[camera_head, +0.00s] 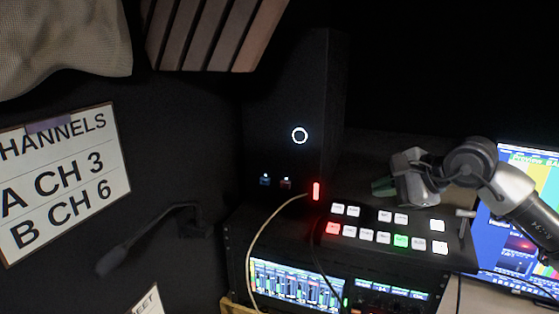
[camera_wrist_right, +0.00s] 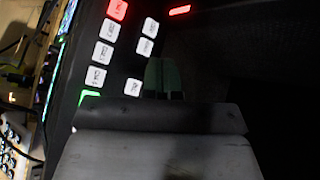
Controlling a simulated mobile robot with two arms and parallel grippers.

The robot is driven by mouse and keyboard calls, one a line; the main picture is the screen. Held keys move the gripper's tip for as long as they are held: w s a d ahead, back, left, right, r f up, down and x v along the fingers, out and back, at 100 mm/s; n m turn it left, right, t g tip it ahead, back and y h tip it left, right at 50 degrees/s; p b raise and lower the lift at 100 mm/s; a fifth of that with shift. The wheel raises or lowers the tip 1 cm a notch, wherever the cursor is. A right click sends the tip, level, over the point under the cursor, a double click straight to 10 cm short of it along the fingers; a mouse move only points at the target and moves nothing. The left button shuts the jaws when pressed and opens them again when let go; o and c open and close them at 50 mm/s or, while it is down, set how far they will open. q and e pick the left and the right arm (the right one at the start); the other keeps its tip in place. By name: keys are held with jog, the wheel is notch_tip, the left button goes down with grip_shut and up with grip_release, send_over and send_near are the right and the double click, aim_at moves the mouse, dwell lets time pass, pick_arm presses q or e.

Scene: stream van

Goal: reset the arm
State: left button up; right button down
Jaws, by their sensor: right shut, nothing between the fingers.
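My right arm comes in from the right in the head view. Its gripper (camera_head: 384,187) is shut and empty, just above and behind the back edge of the button panel (camera_head: 372,244). The panel is black with two rows of lit buttons, one red at the left and one green near the middle. In the right wrist view, the shut greenish fingertips (camera_wrist_right: 163,76) show beside the panel's white buttons (camera_wrist_right: 103,54), over a dark surface. I cannot tell whether the fingertips touch anything. My left gripper is not in view.
A black tower (camera_head: 290,120) with a glowing ring stands behind the panel. A monitor (camera_head: 520,225) is at the right, close to my arm. A gooseneck microphone (camera_head: 150,235) and a channel sign (camera_head: 65,180) are at the left. A pale cable (camera_head: 262,240) hangs in front of the rack.

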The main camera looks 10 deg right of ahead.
jog(key=s+a+f+m+y, duration=0.1)
jog(key=s+a+m+y, duration=0.25)
jog(key=a+y, duration=0.35)
jog(key=s+a+f+m+y, duration=0.15)
jog(key=a+m+y, duration=0.25)
jog(key=a, duration=0.4)
jog(key=s+d+f+n+t+h, duration=0.25)
jog(key=f+n+h, duration=0.35)
jog(key=n, duration=0.5)
jog(key=s+d+f+n+t+h, duration=0.2)
jog(key=d+f+n+h, duration=0.2)
jog(key=f+n+h, duration=0.55)
jog(key=s+d+f+n+t+h, duration=0.2)
jog(key=d+f+n+t+h, duration=0.15)
jog(key=n, duration=1.05)
jog(key=s+f+m+g+y, duration=0.1)
jog(key=s+f+m+g, duration=0.3)
jog(key=s+f+g, duration=0.45)
jog(key=s+f+m+g, duration=0.4)
jog(key=s+f, duration=0.2)
jog(key=s, duration=0.6)
notch_tip(320, 180, down, 25)
jog(key=g, duration=0.2)
jog(key=s+d+f, duration=0.2)
jog(key=s+f, duration=1.5)
jog(key=shift+s+d+f+g+b, duration=0.15)
jog(key=shift+d+f+g+b, duration=0.05)
jog(key=shift+f+g+b, duration=0.25)
